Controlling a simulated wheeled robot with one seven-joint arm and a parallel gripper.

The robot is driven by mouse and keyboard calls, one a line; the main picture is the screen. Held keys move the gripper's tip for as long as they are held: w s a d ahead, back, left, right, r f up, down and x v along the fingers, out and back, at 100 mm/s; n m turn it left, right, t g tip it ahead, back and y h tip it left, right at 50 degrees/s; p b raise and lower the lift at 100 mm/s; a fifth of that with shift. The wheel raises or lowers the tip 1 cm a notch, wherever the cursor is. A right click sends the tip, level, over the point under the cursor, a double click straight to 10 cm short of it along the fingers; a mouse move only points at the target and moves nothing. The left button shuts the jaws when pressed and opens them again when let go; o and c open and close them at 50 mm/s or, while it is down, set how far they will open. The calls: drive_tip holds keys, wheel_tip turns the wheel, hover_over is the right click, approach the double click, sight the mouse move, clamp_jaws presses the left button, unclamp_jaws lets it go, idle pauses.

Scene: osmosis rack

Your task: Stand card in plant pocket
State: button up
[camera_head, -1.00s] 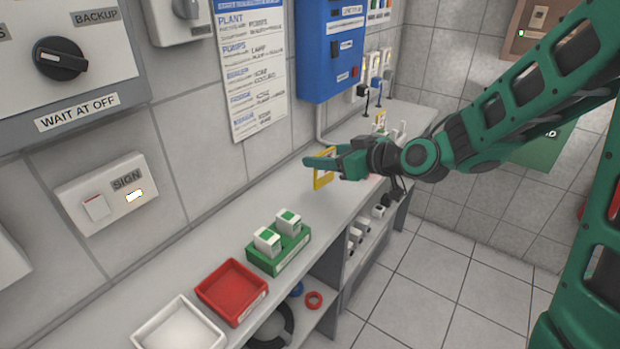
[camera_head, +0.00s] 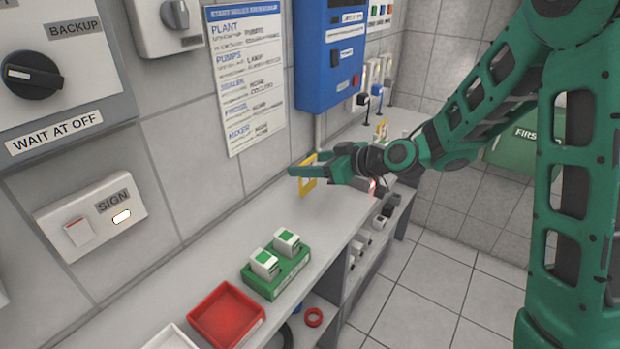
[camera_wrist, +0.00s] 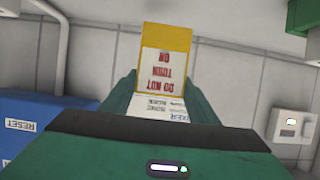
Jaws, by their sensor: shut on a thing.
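A yellow-edged white card (camera_head: 308,174) with red "DO NOT TURN ON" lettering is held by my gripper (camera_head: 303,171), which is shut on it. The card stands roughly upright above the bench, near the wall and below the blue box. In the wrist view the card (camera_wrist: 164,66) rises beyond the green fingers (camera_wrist: 155,100). A printed chart (camera_wrist: 158,107) shows behind it between them. That wall chart (camera_head: 246,80) lists PLANT at its top. I cannot make out a pocket marked for the plant.
On the bench (camera_head: 210,262) stand a green tray (camera_head: 280,281) with two white blocks, a red tray (camera_head: 226,318) and a white tray (camera_head: 172,339). A blue box (camera_head: 330,60) hangs on the wall. A sign switch (camera_head: 92,216) is at left. The bench between gripper and green tray is clear.

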drive_tip(key=shift+w+d+f, duration=0.4)
drive_tip(key=shift+w+f, duration=0.1)
drive_tip(key=shift+w, duration=0.15)
drive_tip(key=shift+f, duration=1.95)
drive_tip(key=o, duration=1.1)
drive_tip(key=shift+f, duration=0.1)
drive_tip(key=shift+s+d+r, duration=0.1)
drive_tip(key=shift+d+r, duration=0.1)
drive_tip(key=shift+r, duration=0.05)
drive_tip(key=v, duration=1.1)
drive_tip(key=shift+s+d, duration=0.15)
drive_tip(key=shift+s, duration=0.05)
